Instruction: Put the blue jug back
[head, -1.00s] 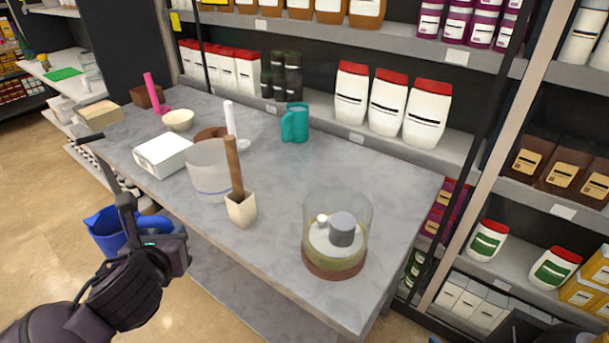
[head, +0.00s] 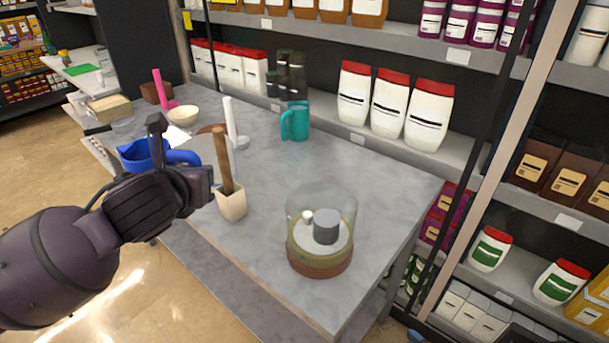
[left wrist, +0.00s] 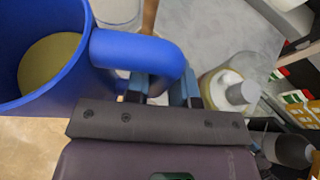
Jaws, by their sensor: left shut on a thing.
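The blue jug (head: 145,154) is in the head view at left, at the height of the table's left part, held up by my left gripper (head: 196,180). In the left wrist view the jug (left wrist: 40,50) fills the upper left, with yellowish contents or bottom inside. Its handle (left wrist: 140,52) runs to the jaws of my left gripper (left wrist: 162,92), which are shut on it. The jug looks roughly upright. My gripper's fingertips are partly hidden behind my wrist in the head view. My right gripper is not in view.
The table's middle is clear. Shelves (head: 400,150) stand behind.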

